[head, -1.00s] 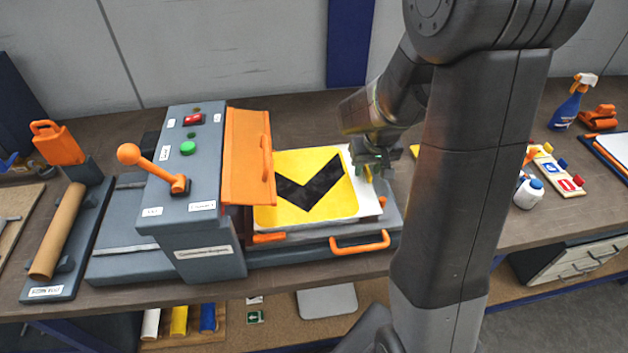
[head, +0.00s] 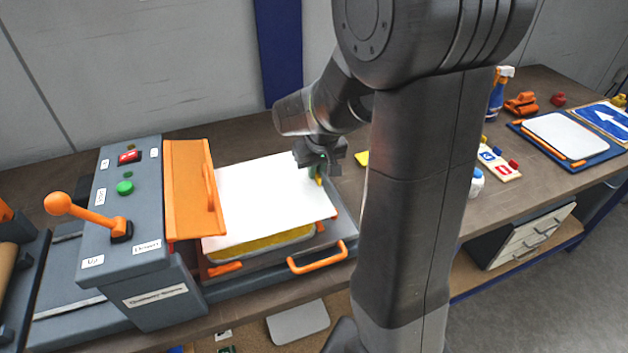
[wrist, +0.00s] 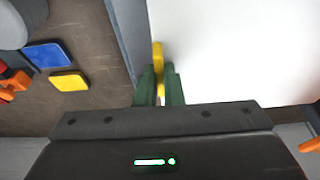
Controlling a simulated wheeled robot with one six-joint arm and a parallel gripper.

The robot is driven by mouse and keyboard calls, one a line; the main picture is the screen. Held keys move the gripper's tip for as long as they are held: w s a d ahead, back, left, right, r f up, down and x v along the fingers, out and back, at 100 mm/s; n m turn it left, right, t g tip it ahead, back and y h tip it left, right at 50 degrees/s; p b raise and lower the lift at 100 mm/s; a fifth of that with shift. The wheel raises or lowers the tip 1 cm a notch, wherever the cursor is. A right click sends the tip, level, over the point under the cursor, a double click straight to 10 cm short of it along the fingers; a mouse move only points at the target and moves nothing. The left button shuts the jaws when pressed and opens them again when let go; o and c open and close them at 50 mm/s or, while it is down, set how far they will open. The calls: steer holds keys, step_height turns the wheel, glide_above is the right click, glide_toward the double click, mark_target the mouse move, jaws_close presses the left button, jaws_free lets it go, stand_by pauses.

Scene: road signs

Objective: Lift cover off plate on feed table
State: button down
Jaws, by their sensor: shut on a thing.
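The white cover (head: 265,195) is a flat sheet over the feed table (head: 335,245) of the grey machine. It sits above a yellow plate (head: 262,243), which shows only along the front edge; the rest of the plate is hidden. My gripper (head: 318,170) is at the cover's right edge, its green fingers shut on a yellow tab (wrist: 157,55) there. In the wrist view, the white cover (wrist: 230,45) fills the right side, beside the gripper (wrist: 160,88). How high the cover is above the plate is hard to tell.
An orange flap (head: 190,190) stands just left of the cover, on the machine with its orange lever (head: 85,213). An orange handle (head: 317,258) juts out in front. Right of my arm are a spray bottle (head: 497,95) and a sign board (head: 598,120).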

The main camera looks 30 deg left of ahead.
steer(key=s+d+b, duration=0.1)
steer(key=s+d, duration=0.2)
steer(key=d, duration=0.1)
steer(key=s+d+b, duration=0.1)
steer(key=s+d, duration=0.3)
steer(key=d, duration=0.1)
steer(key=s+d+b, duration=0.1)
steer(key=s+d, duration=0.3)
steer(key=shift+d+f, duration=0.2)
steer(key=shift+d, duration=0.2)
steer(key=shift+s+d+r, duration=0.1)
steer(key=shift+d+r, duration=0.05)
steer(key=shift+r, duration=0.05)
step_height(320, 180, up, 3)
steer(key=p, duration=0.2)
steer(key=shift+r+p, duration=0.1)
steer(key=shift+p, duration=0.3)
